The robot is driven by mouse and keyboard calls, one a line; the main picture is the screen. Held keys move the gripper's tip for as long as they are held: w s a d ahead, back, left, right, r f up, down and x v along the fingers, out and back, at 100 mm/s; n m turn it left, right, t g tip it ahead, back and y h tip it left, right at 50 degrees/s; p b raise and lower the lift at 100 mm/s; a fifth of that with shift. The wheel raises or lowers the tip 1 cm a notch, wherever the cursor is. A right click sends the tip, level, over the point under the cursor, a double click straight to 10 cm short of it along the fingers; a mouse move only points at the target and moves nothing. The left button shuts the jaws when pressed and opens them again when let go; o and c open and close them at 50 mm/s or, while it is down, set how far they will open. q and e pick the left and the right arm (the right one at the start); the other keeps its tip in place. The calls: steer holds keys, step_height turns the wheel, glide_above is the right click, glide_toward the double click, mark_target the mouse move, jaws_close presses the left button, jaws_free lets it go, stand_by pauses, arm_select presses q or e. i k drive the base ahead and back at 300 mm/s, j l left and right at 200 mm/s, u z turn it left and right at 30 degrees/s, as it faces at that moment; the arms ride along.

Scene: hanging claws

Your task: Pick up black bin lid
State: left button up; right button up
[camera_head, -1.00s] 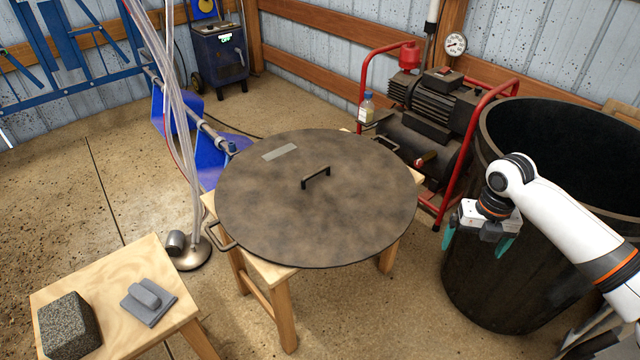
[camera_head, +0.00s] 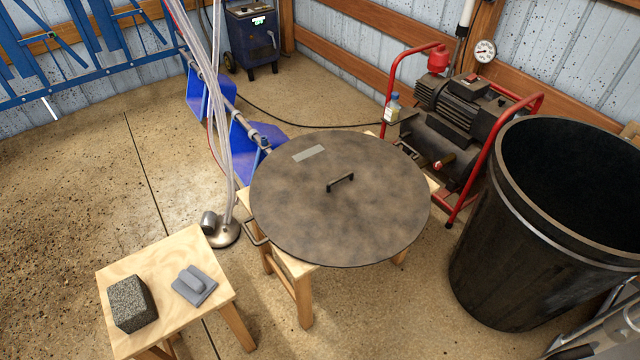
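The bin lid (camera_head: 340,215) is a large round, dark brownish-black disc. It lies flat on a wooden stool (camera_head: 303,298) in the middle of the head view. A small black handle (camera_head: 341,182) stands up near its centre, and a grey label is on its far left part. Metal side handles (camera_head: 254,232) show at its left and far right edges. The open black bin (camera_head: 520,240) stands on the floor to the right of the lid, apart from it.
A small wooden table (camera_head: 165,265) at the lower left holds a rough stone block (camera_head: 131,304) and a grey float (camera_head: 194,285). A red-framed compressor (camera_head: 455,115) stands behind the lid. A stand with clear hoses (camera_head: 222,232) is close to its left. Floor is clear at the front.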

mark_target(341, 199)
steer(key=i+l+u, duration=0.2)
steer(key=u, duration=0.25)
steer(key=i+l+u, duration=0.1)
steer(key=l+u, duration=0.35)
